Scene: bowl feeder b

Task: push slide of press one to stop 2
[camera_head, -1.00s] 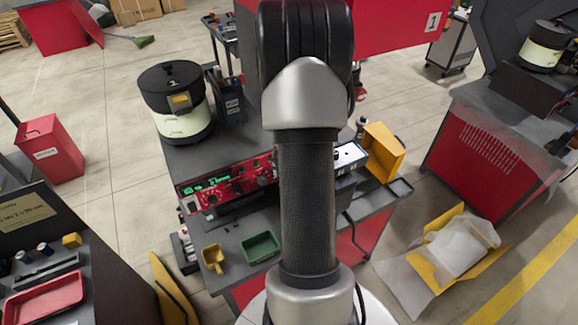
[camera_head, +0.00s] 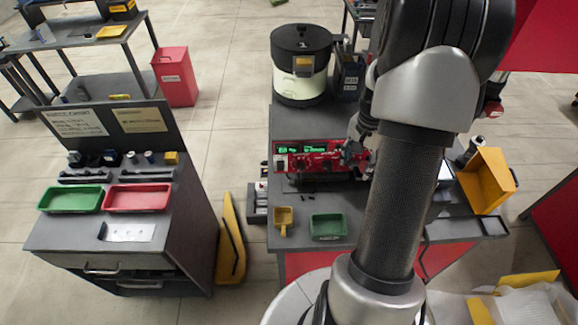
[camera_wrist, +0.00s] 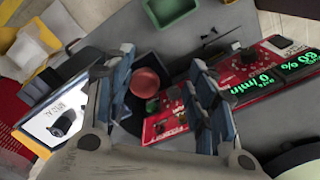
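My gripper (camera_head: 356,148) hangs over the workbench by the right end of the red control panel (camera_head: 312,158), partly hidden behind my arm. In the wrist view my gripper (camera_wrist: 160,85) has its blue-grey fingers spread apart. A round red knob or button (camera_wrist: 146,82) on a dark round part lies between them, and I see no contact. The red panel (camera_wrist: 240,85) with green digits is to the right. A white plate with a black knob (camera_wrist: 65,118) is left of the fingers, partly covered. I cannot tell which part is the slide of press one or its stop 2.
A round feeder (camera_head: 300,75) stands behind the panel. A green tray (camera_head: 328,226) and a yellow scoop (camera_head: 284,218) lie at the bench front. A yellow bin (camera_head: 486,180) is at right. A second bench (camera_head: 180,235) stands left across a floor gap.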

